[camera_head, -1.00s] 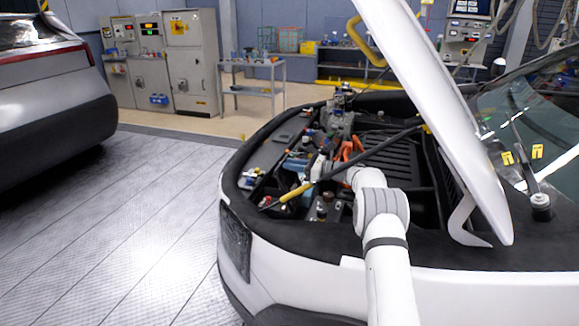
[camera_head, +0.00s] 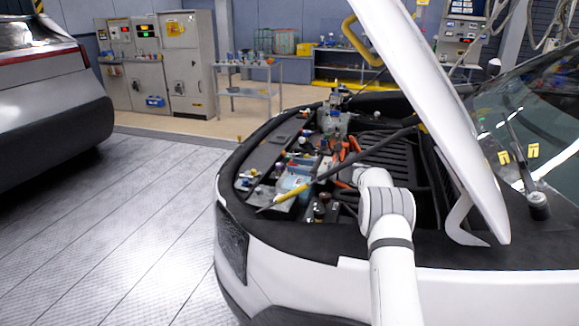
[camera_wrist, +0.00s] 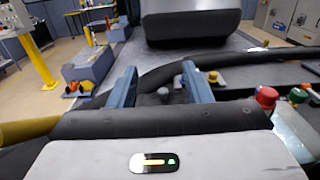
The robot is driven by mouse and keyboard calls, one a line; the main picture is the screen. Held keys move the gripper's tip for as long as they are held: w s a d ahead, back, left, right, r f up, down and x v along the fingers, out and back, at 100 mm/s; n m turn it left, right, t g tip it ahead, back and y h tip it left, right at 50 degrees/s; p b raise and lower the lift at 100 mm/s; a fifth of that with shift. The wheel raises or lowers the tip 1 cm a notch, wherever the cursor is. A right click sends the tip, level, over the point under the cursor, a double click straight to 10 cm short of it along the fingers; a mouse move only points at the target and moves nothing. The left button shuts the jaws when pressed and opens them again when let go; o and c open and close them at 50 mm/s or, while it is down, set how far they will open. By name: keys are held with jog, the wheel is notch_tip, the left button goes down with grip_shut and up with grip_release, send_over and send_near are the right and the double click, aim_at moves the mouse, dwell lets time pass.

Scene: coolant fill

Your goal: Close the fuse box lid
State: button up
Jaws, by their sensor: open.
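I cannot surely pick out the fuse box or its lid among the packed parts of the open engine bay (camera_head: 300,160). In the wrist view, the two blue-grey fingers of my gripper (camera_wrist: 160,88) are spread apart with nothing held between them. They point across the bay toward its dark front rim (camera_wrist: 232,48). A red cap (camera_wrist: 266,97) and a pale blue translucent tank (camera_wrist: 295,135) lie to their right. In the head view my arm reaches over the near edge of the bay, and its end is mostly hidden behind the wrist joint.
The raised white hood (camera_head: 440,100) leans over the right of the bay. Open floor (camera_head: 120,220) lies left of the car.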

jog(key=v, duration=0.4)
jog(key=shift+s+d, duration=0.1)
jog(key=shift+d, duration=0.3)
